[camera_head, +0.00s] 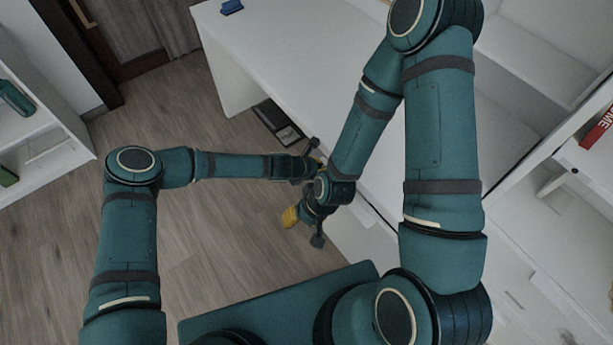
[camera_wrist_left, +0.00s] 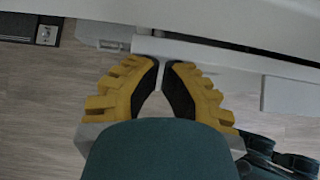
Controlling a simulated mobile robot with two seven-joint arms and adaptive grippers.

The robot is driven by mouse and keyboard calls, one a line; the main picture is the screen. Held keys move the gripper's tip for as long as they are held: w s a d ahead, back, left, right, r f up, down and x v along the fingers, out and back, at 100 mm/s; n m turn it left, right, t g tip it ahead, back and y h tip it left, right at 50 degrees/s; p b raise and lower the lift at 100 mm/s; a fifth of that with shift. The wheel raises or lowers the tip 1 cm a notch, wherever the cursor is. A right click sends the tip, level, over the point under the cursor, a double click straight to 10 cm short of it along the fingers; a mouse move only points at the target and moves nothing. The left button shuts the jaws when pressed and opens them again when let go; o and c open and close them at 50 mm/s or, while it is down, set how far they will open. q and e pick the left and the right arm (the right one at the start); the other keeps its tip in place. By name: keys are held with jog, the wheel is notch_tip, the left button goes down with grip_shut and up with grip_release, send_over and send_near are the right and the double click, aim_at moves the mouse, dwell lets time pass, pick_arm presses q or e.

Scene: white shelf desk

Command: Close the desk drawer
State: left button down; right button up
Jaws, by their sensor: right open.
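The white desk (camera_head: 290,60) runs diagonally through the head view. A white drawer panel (camera_wrist_left: 230,60) lies under the desk's edge in the left wrist view, with a dark gap above it. How far the drawer stands out is hard to tell. My left gripper (camera_head: 314,162) is at the desk's front edge, and its yellow fingers (camera_wrist_left: 162,66) point at the panel. The fingertips are close together with a narrow gap; whether they touch or hold anything is unclear. My right gripper (camera_head: 303,228) is open just below the left one in the head view, over the floor beside the desk.
A dark box (camera_head: 276,122) is on the floor by the desk. A blue object (camera_head: 231,6) lies on the desktop. A white shelf (camera_head: 40,140) stands at the left. A red book (camera_head: 597,128) is at the right. Wooden floor at the left is clear.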

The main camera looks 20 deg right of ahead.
pick_arm(q)
jog(key=shift+w+d, duration=0.2)
jog(key=shift+d, duration=0.35)
jog(key=shift+w+d, duration=0.15)
jog(key=shift+d, duration=0.35)
pick_arm(e)
jog(key=shift+w+d, duration=0.1)
jog(key=shift+d, duration=0.15)
pick_arm(q)
jog(key=shift+r, duration=0.1)
jog(key=shift+a, duration=0.1)
